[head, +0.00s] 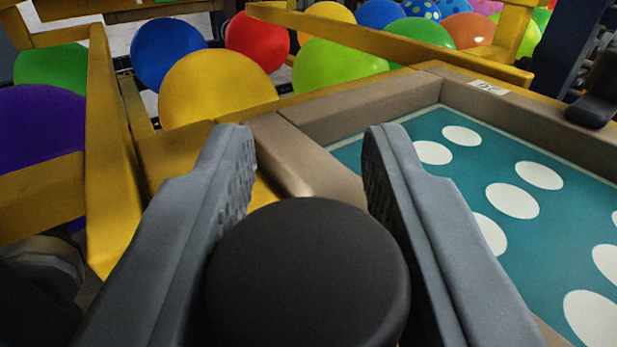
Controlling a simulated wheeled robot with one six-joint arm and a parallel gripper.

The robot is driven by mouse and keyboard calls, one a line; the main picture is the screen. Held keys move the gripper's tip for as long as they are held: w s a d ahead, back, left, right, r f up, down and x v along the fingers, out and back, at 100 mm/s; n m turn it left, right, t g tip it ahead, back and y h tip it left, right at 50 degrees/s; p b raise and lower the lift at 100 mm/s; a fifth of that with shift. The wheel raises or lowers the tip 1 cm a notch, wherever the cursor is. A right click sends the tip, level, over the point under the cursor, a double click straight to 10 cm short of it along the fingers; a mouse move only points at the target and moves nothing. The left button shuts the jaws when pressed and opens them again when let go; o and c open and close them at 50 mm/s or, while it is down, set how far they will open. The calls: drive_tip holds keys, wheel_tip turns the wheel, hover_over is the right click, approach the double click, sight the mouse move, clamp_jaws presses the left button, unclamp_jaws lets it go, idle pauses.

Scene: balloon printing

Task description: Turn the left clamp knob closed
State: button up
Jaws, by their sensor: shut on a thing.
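A round black clamp knob (308,272) sits at the bottom centre of the head view, its flat top facing me. My gripper (310,150) has its two grey fingers on either side of the knob, shut on it. The fingertips reach past the knob, toward the frame corner. The lower part of the knob and what it is mounted on are hidden.
A teal screen with white ovals (470,180) in a brown frame (365,105) lies to the right. Yellow bars (112,160) stand at the left and run across the back (390,42). Balloons, including a yellow one (217,88), fill the space behind. A black part (597,95) is at the far right.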

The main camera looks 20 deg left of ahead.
drive_tip(key=o, duration=1)
drive_tip(key=shift+c, duration=0.2)
drive_tip(key=shift+n+g+y, duration=0.4)
drive_tip(key=shift+n+y, duration=0.3)
drive_tip(key=shift+y, duration=0.4)
